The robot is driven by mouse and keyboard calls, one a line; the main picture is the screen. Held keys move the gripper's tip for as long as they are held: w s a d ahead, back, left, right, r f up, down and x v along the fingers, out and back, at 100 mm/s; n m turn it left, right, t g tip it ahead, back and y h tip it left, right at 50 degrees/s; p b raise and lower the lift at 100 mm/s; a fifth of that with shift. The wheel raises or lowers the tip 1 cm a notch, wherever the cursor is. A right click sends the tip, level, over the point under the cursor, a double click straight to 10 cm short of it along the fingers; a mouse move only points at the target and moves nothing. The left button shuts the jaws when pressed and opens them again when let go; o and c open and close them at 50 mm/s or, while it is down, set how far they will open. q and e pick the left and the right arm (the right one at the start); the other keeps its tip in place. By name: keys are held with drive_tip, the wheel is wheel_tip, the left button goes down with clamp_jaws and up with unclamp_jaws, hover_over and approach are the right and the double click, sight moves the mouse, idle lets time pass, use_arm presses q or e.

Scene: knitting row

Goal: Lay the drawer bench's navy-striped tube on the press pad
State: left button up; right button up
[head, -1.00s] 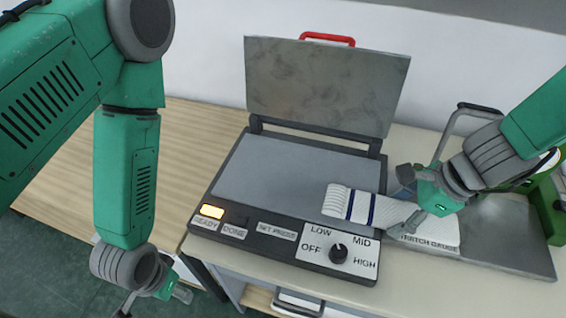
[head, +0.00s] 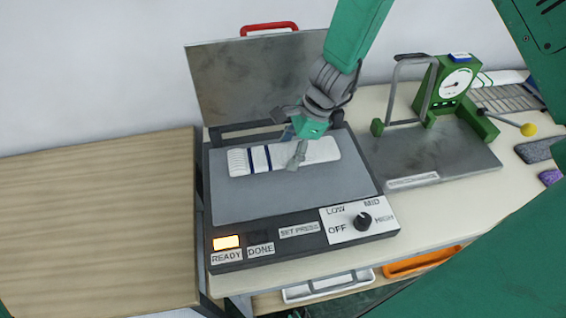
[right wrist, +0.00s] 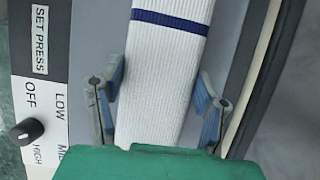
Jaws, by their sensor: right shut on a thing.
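The navy-striped tube (head: 262,158), white and ribbed with navy bands, lies flat and lengthwise over the back part of the grey press pad (head: 300,200). My right gripper (head: 297,152) is shut on it near its right half, reaching from above. In the right wrist view the tube (right wrist: 165,70) runs between the two fingers of that gripper (right wrist: 158,98), with one navy band showing ahead of them. The tube looks level and at or very near the pad; I cannot tell whether its underside touches. My left gripper is not in view.
The press lid (head: 250,85) stands open behind the pad. The control panel has a lit READY lamp (head: 226,242) and a dial (head: 362,221). A green gauge stand (head: 445,90) with a grey plate is on the right. The wooden bench (head: 95,220) on the left is bare.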

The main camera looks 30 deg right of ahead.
sight(286, 162)
drive_tip(key=shift+x, duration=2.3)
drive_tip(key=shift+s+d, duration=0.2)
drive_tip(key=shift+d, duration=0.05)
drive_tip(key=o, duration=0.9)
drive_tip(key=shift+d+f, duration=0.15)
drive_tip(key=shift+d, duration=0.25)
drive_tip(key=shift+a+r, duration=0.25)
drive_tip(key=shift+r, duration=0.1)
drive_tip(key=v, duration=1.1)
drive_tip(key=shift+d+p, duration=0.3)
drive_tip(key=shift+d, duration=0.05)
drive_tip(key=shift+r, duration=0.25)
drive_tip(key=shift+a, duration=0.15)
drive_tip(key=shift+a, duration=0.15)
